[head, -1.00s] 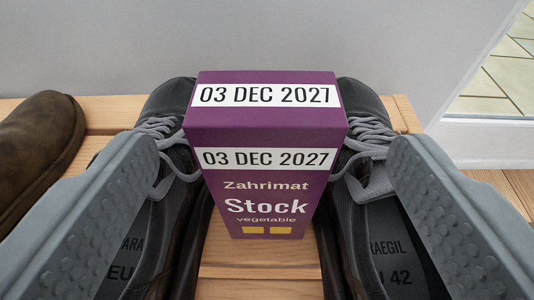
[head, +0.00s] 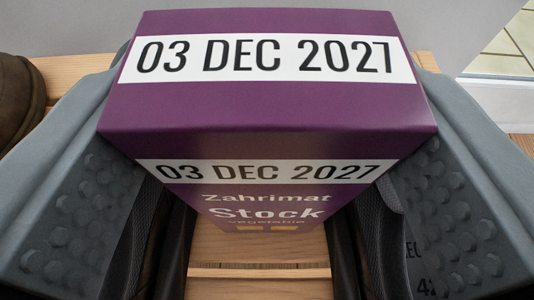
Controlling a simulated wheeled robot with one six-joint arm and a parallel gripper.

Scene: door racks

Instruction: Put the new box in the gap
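No empty gap is clearly visible in this view.
The wooden slats (head: 260,248) show bare in front of the box. A brown shoe (head: 20,100) sits at the far left. A grey wall (head: 80,28) rises behind, with a tiled floor (head: 510,45) beyond a white edge at upper right.

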